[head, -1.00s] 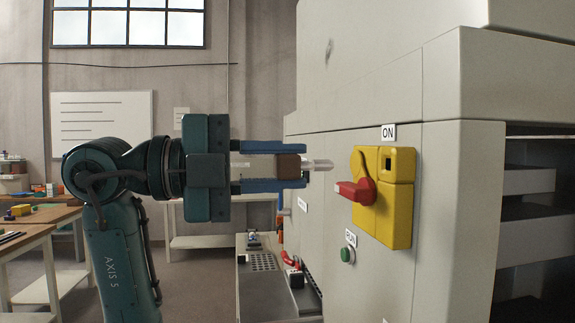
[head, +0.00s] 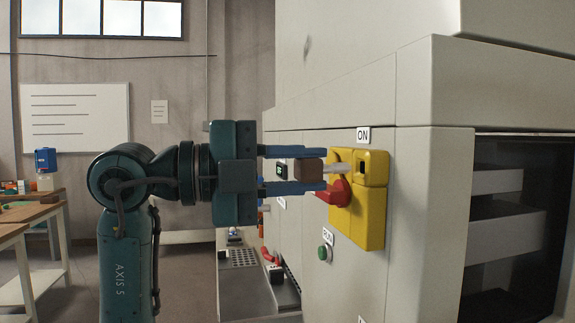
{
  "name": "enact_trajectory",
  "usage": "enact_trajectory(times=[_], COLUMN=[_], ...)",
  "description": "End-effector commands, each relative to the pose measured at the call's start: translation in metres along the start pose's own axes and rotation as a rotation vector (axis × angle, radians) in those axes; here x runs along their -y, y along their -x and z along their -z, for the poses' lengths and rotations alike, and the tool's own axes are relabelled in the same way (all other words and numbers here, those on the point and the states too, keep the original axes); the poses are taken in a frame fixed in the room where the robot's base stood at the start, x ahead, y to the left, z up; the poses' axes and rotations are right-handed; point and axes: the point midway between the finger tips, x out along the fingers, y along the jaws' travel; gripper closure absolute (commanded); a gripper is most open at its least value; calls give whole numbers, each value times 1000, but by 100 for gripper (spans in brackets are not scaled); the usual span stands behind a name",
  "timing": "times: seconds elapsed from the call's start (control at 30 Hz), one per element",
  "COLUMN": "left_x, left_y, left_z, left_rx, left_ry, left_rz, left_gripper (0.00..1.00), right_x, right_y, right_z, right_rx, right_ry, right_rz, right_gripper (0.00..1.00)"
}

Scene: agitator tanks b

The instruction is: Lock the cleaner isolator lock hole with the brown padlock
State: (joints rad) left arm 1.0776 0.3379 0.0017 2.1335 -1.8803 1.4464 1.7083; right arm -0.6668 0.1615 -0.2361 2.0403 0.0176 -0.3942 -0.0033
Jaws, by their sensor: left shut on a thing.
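My left gripper (head: 322,170) is shut on the brown padlock (head: 307,171). The padlock's pale shackle (head: 338,168) points right, in front of the yellow isolator (head: 371,215). The isolator is on the grey cabinet front and has a red handle (head: 336,194) and a dark square lock hole (head: 363,168) at its upper right. The shackle's tip appears close to the lock hole from the left; I cannot tell whether it touches. The gripper's lower finger overlaps the red handle in the picture. My right gripper is not in view.
An "ON" label (head: 363,135) is above the isolator. A green button (head: 325,253) is below it under a "RUN" label. The grey cabinet (head: 431,190) continues to the right, with a dark open bay. A bench (head: 15,230) stands at the far left.

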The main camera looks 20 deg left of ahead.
Motion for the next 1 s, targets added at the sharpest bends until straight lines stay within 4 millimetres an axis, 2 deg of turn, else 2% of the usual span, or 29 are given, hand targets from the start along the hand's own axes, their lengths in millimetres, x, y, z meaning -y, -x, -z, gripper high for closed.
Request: enact_trajectory(times=[1.0], left_x=[0], left_y=[-2], left_z=[0], left_rx=[0], left_ry=[0], left_rz=[0], left_gripper=[100], right_x=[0], right_y=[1], right_z=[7], right_rx=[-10], right_ry=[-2], right_rz=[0], right_gripper=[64])
